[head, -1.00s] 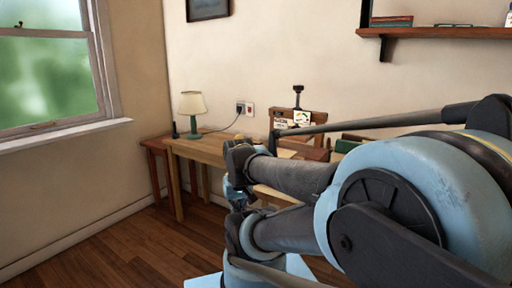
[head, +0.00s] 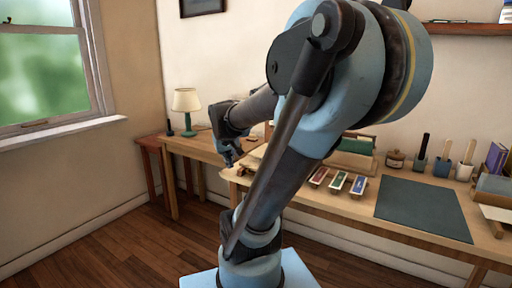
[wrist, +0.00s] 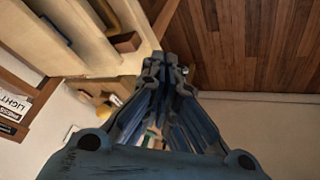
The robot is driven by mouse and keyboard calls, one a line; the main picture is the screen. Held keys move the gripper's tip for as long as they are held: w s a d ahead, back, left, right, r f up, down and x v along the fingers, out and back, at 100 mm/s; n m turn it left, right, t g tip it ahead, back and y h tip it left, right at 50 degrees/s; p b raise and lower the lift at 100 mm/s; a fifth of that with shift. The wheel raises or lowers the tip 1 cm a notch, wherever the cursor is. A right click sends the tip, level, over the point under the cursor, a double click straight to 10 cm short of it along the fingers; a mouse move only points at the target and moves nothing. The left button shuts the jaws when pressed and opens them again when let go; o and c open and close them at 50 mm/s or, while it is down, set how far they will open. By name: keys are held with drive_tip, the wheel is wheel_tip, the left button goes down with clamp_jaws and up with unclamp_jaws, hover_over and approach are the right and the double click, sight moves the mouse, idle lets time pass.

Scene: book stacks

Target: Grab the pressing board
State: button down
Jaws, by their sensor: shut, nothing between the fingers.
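My gripper (head: 230,156) is shut and empty near the left end of the long workbench, beside the side table with the lamp. In the wrist view its blue fingers (wrist: 166,72) are together, with wooden furniture to their left and bare floor to their right. I cannot pick out the pressing board for certain. A pale board-like piece (head: 497,215) lies at the right end of the bench, cut off by the picture edge. My arm hides part of the bench's left half.
A lamp (head: 186,108) stands at left. Open floor (head: 110,250) lies in front. A labelled wooden frame (wrist: 18,128) shows in the wrist view.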

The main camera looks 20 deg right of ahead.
drive_tip(key=w+d+g+h, duration=0.1)
drive_tip(key=w+d+h, duration=0.3)
drive_tip(key=w, duration=0.4)
drive_tip(key=w+d+f+g+h, duration=0.1)
drive_tip(key=w+d+h, duration=0.3)
drive_tip(key=w, duration=0.4)
drive_tip(key=w+d+f+g+h, duration=0.1)
drive_tip(key=w+d+h, duration=0.3)
drive_tip(key=w+h, duration=0.2)
drive_tip(key=shift+w+f+n+g, duration=0.2)
drive_tip(key=shift+w+n+g, duration=0.15)
drive_tip(key=shift+w, duration=0.85)
drive_tip(key=d, duration=0.3)
drive_tip(key=w+d+f+h, duration=0.1)
drive_tip(key=d, duration=0.2)
drive_tip(key=w+d+h, duration=0.1)
drive_tip(key=d, duration=0.2)
drive_tip(key=shift+d+f+g, duration=0.2)
drive_tip(key=shift+d+g, duration=0.05)
drive_tip(key=shift+d, duration=0.05)
drive_tip(key=shift+s+a, duration=0.25)
drive_tip(key=shift+s, duration=0.4)
drive_tip(key=shift+s+a, duration=0.2)
drive_tip(key=shift+s, duration=0.4)
drive_tip(key=shift+s+a, duration=0.2)
drive_tip(key=shift+s, duration=0.55)
